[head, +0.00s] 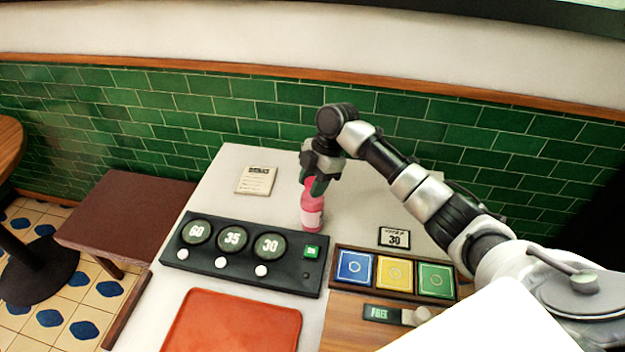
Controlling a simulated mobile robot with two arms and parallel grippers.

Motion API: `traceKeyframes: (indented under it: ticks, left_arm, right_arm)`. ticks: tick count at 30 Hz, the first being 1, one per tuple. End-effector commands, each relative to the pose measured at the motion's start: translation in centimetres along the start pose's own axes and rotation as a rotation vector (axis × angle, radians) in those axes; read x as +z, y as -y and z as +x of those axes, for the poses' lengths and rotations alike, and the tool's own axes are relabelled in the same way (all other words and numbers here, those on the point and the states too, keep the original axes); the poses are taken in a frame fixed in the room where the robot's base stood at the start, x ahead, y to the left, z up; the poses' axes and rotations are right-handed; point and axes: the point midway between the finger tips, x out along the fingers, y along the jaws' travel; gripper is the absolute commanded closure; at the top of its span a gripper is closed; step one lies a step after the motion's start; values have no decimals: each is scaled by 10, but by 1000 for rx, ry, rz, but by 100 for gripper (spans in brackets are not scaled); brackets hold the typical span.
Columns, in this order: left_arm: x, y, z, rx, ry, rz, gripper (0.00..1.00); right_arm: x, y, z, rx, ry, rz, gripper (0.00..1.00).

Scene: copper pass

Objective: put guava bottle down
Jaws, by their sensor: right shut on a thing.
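The guava bottle (312,214) is pink with a pale label and stands upright on the white table (205,205), or just above it; I cannot tell if its base touches. It is behind the right end of the dark dial panel (290,288). My right gripper (317,184) is shut on the upper part of the bottle from above, and its fingers hide part of the bottle's top. My left gripper is not in view.
A white card (257,180) lies at the back left. A "30" sign (394,238) stands right of the bottle, behind a tray of blue, yellow and green squares (343,285). An orange tray (232,325) lies in front. A green tiled wall (240,115) is behind.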

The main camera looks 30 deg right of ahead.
Motion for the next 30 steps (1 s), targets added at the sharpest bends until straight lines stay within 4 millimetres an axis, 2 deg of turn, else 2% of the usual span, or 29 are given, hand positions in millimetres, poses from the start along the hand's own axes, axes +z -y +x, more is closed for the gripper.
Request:
traceKeyframes:
  ticks: [7, 8, 12, 13, 23, 26, 30]
  left_arm:
    - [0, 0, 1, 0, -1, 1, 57]
    - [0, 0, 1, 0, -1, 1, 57]
    - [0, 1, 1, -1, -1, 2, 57]
    - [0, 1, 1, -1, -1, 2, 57]
    - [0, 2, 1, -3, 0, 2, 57]
    - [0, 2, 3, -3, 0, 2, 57]
    - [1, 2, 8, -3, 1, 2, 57]
  right_arm:
    - [0, -1, 1, 2, -1, -1, 100]
    - [1, 0, 2, 1, 0, -1, 61]
    - [0, 0, 1, 1, 0, -1, 40]
    - [0, 0, 1, 1, 0, -1, 37]
    - [0, -1, -3, 3, 0, -2, 37]
    - [0, -1, -15, 5, 1, -3, 37]
    - [1, -1, -43, 7, 2, -1, 37]
